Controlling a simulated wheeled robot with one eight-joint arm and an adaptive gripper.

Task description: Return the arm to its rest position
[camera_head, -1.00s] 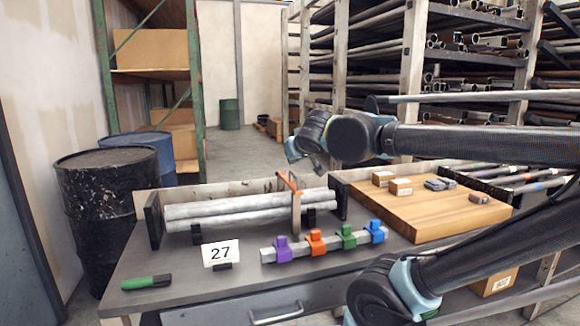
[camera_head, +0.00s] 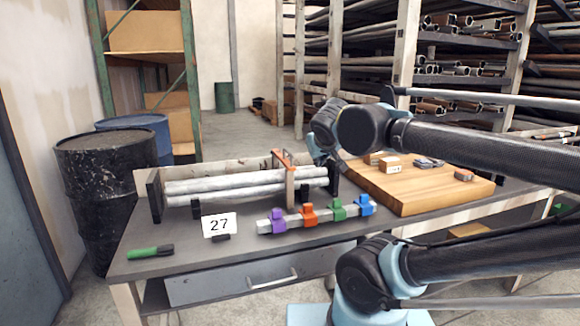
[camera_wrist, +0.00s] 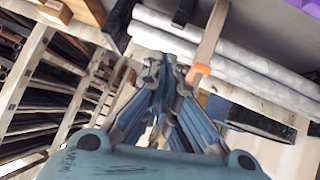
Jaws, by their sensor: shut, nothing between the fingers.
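My arm reaches in from the right in the head view, with its dark wrist joint above the right end of the pipes. My gripper (camera_wrist: 168,75) points away from the camera in the wrist view, its fingers together and empty. In the head view the fingers are hidden behind the wrist. The pipes also show beyond the gripper in the wrist view (camera_wrist: 250,65). The gripper appears apart from them.
A bar with purple, orange, green and blue clamps (camera_head: 312,215), a "27" card (camera_head: 219,225) and a green marker (camera_head: 150,252) lie on the workbench (camera_head: 180,285). A wooden board (camera_head: 430,190) with small boxes is at right. Pipe racks (camera_head: 460,60) stand behind; drums (camera_head: 100,190) stand left.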

